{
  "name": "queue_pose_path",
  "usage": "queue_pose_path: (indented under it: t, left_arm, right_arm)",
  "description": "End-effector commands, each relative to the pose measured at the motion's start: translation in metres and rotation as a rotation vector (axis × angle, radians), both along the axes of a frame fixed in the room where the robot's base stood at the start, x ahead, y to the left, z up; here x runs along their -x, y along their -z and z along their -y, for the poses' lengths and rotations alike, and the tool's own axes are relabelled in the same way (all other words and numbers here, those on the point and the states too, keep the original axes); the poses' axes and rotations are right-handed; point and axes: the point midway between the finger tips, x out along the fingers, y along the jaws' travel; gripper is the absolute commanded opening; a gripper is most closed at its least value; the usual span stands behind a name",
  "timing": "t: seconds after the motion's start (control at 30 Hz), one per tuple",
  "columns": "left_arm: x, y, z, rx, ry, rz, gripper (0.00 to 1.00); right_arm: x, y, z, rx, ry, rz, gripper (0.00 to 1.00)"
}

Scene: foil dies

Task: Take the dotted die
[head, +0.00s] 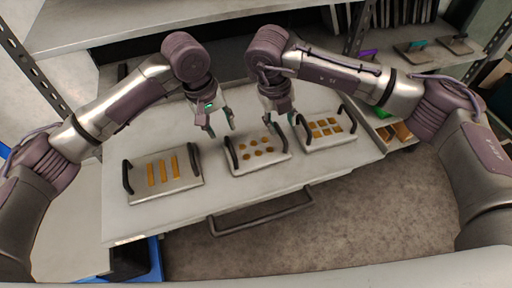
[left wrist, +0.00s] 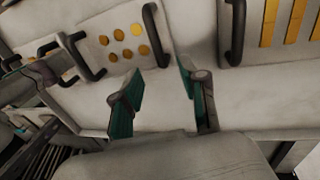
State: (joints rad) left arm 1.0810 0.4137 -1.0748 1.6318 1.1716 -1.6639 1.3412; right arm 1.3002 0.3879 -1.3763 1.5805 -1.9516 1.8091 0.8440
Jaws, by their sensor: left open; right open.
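The dotted die (head: 247,167) is a pale plate with several round golden dots and a dark handle at each side. It lies flat in the middle of the table's row of plates. It also shows in the left wrist view (left wrist: 121,67), at the upper left. My left gripper (head: 220,129) is open and empty, above the table behind and left of the dotted die. Its two green-padded fingers (left wrist: 162,128) are apart in the left wrist view, with nothing between them. My right gripper (head: 281,123) is open near the dotted die's right rear corner; whether it touches the handle cannot be told.
A striped die (head: 188,184) lies left of the dotted die, and a die with square patches (head: 318,145) lies close on its right. The grey table (head: 225,196) has bare room in front. Shelves (head: 440,58) with other plates stand at the back right.

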Motion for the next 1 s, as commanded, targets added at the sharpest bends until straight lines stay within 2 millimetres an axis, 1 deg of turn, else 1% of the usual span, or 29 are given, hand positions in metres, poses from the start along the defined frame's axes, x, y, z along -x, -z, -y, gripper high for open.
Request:
queue_pose_path:
  t: [0.03,0.2,0.4,0.6,0.87,1.0]
  left_arm:
    - [0.0,0.01,0.002,-0.001,-0.001,-0.001,0.43]
    - [-0.002,0.042,0.008,-0.001,-0.002,-0.002,0.43]
    - [-0.004,0.067,0.013,-0.001,-0.001,-0.001,0.43]
    - [-0.005,0.076,0.014,0.001,-0.001,0.001,0.43]
    - [-0.005,0.076,0.015,0.001,-0.001,0.001,0.43]
    - [-0.005,0.076,0.015,0.001,-0.001,0.001,0.2]
  right_arm:
    - [0.0,0.011,0.002,0.001,0.002,-0.005,0.43]
    - [-0.002,0.042,0.008,0.001,0.002,-0.004,0.43]
    - [-0.004,0.067,0.013,0.0,0.0,-0.001,0.43]
    - [-0.004,0.076,0.015,0.0,0.001,-0.001,0.43]
    - [-0.004,0.076,0.015,0.0,0.0,0.0,0.43]
    - [-0.004,0.076,0.015,0.0,0.0,0.0,0.2]
